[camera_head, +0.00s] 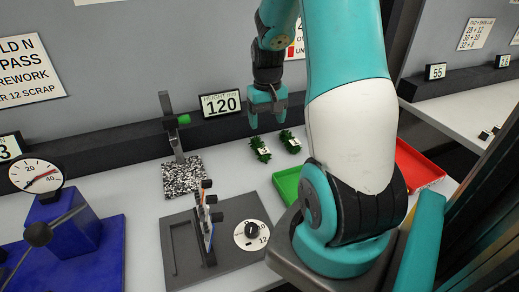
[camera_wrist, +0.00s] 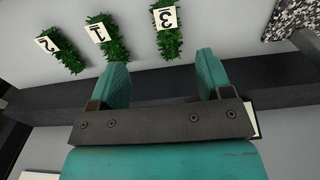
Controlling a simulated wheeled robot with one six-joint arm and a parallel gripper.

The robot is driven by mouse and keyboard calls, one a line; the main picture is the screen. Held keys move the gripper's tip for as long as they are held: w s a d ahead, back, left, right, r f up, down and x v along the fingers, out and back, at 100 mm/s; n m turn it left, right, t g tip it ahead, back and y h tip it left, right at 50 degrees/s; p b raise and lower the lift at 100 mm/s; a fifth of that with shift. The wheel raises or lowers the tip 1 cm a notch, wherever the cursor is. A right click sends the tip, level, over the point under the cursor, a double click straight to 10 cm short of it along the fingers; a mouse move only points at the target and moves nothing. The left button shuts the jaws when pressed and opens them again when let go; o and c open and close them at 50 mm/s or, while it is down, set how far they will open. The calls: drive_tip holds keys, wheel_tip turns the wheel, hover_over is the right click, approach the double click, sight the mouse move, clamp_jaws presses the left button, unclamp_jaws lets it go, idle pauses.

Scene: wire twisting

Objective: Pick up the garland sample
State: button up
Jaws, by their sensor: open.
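Three green garland samples with white number tags lie on the light table in the wrist view: sample 3 (camera_wrist: 170,44), sample 1 (camera_wrist: 115,48) and sample 2 (camera_wrist: 70,61). In the head view I see two samples, a left one (camera_head: 259,152) and a right one (camera_head: 289,142); the other is not visible there, and the tags are too small to read. My gripper (camera_head: 267,117) is open and empty, above and behind the samples. Its two teal fingers (camera_wrist: 163,68) show apart in the wrist view, with sample 3 just beyond the gap between them.
A 120 display (camera_head: 222,104) stands on the dark back ledge. A post with a green knob (camera_head: 183,119) stands by a speckled pad (camera_head: 183,178). A grey fixture with a dial (camera_head: 253,235) is in front. Green (camera_head: 287,184) and red (camera_head: 420,167) trays flank my arm.

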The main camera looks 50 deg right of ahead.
sight(263, 149)
wheel_tip(263, 149, down, 7)
drive_tip(key=shift+a+f+p, duration=0.1)
drive_tip(key=shift+p, duration=0.3)
drive_tip(key=shift+w+a+f+p, duration=0.15)
drive_tip(key=shift+f+p, duration=0.1)
drive_tip(key=shift+f, duration=0.6)
drive_tip(key=shift+w+f+p, duration=0.15)
drive_tip(key=shift+f+p, duration=0.15)
drive_tip(key=shift+f, duration=0.6)
drive_tip(key=shift+w+a+f+p, duration=0.15)
drive_tip(key=shift+f+p, duration=0.1)
drive_tip(key=shift+f, duration=0.6)
drive_tip(key=shift+d, duration=0.15)
drive_tip(key=c, duration=1)
